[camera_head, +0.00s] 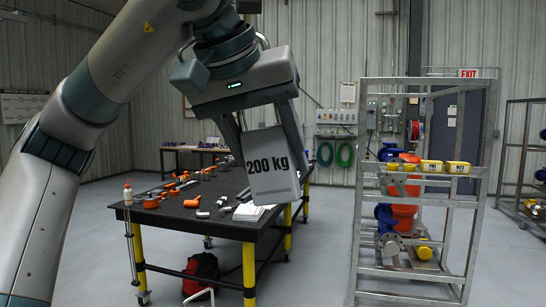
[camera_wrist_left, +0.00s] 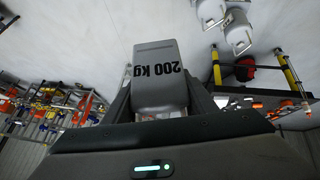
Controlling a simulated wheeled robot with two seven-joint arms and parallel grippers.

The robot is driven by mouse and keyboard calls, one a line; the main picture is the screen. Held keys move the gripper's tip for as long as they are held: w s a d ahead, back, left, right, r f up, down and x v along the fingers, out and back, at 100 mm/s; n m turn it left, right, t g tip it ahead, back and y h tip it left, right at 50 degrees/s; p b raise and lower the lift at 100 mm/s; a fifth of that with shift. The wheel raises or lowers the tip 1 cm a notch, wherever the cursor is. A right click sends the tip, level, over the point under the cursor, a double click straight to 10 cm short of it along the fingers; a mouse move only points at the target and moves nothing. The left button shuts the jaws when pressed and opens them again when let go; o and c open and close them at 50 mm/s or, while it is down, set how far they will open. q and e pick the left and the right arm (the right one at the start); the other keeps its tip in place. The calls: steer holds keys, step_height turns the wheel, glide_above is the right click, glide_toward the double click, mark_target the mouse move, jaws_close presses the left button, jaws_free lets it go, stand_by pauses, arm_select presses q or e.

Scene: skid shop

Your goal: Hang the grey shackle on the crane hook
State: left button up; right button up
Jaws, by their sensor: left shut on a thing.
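My left gripper (camera_head: 272,165) comes in from the upper left in the head view. Its two fingers stand either side of a grey block marked "200 kg" (camera_head: 272,183) and are shut on it. The block hangs below the palm, up in the air in front of the table. In the left wrist view the same block (camera_wrist_left: 160,72) sits between the fingers, its lettering upside down. I cannot make out a grey shackle for certain in either view. A crane hook cannot be made out either. My right gripper is not in view.
A dark table (camera_head: 190,226) on yellow legs holds several orange and grey parts. A red bag (camera_head: 203,270) lies beneath it. A metal rack (camera_head: 362,200) with yellow boxes and orange and blue equipment stands at the right. The floor between table and rack is clear.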

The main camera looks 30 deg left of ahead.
arm_select(q)
steer(key=w+a, duration=0.2)
steer(key=w, duration=0.1)
steer(key=shift+w+a+p, duration=0.1)
steer(key=shift+w+p, duration=0.2)
stand_by(0.4)
